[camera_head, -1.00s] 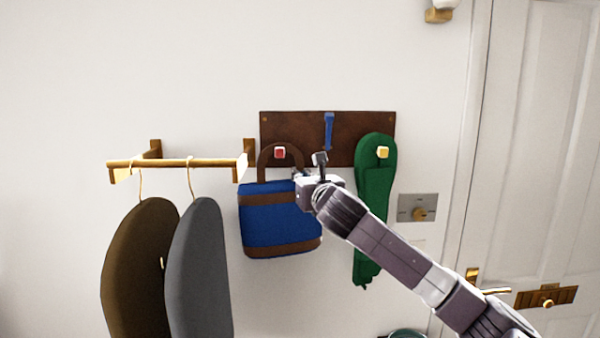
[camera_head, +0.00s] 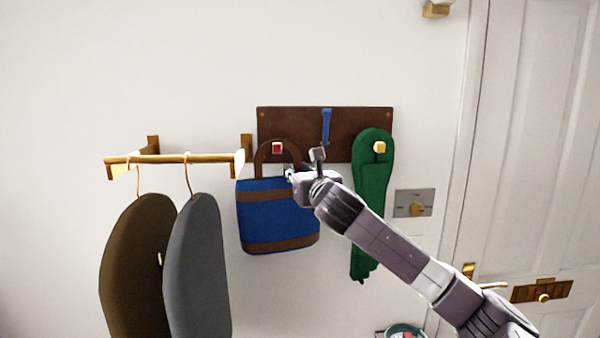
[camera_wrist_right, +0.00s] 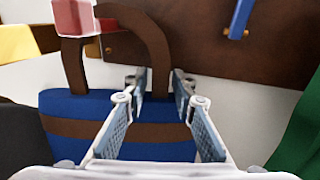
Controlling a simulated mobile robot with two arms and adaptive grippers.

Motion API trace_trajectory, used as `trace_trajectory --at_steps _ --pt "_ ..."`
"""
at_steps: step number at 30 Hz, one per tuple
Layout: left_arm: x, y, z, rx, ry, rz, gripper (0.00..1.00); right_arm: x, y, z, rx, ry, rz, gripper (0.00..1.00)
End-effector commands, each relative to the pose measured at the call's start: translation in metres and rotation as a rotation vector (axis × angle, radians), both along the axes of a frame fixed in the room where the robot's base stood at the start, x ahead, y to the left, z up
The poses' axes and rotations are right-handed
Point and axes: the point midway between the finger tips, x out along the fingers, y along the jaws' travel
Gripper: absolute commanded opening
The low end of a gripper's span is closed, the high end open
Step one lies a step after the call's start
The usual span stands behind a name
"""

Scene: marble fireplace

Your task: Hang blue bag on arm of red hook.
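The blue bag (camera_head: 277,222) has brown bands and a brown arched handle (camera_head: 262,158). It hangs upright against the wall below the red hook (camera_head: 277,148), whose square red end shows inside the handle's loop. In the right wrist view the red hook (camera_wrist_right: 75,18) stands in front of the handle's upper left part. My right gripper (camera_head: 290,174) is at the handle's right leg. In the wrist view its fingers (camera_wrist_right: 160,84) stand apart, one on each side of that leg, and look open. Whether they touch it is hard to tell. My left gripper is not in view.
The brown hook board (camera_head: 350,150) also bears a blue hook (camera_head: 326,125) and a yellow hook (camera_head: 379,147) with a green scarf-like item (camera_head: 370,205). A brass rail (camera_head: 175,158) with two hanging garments is left of the bag. A door (camera_head: 535,150) is at right.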

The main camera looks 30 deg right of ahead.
Motion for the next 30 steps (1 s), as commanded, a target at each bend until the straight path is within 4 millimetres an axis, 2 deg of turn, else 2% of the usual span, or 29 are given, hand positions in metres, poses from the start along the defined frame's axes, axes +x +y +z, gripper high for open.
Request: trace_trajectory --at_steps 5,21,30 --pt "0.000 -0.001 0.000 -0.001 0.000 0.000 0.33 -0.014 0.004 0.001 -0.002 -0.001 0.001 0.25" --pt "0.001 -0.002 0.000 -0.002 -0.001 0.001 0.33 -0.100 0.030 0.002 -0.004 -0.004 0.001 0.25" --pt "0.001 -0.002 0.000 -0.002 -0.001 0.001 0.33 -0.115 0.035 0.003 0.000 -0.005 0.001 0.25"
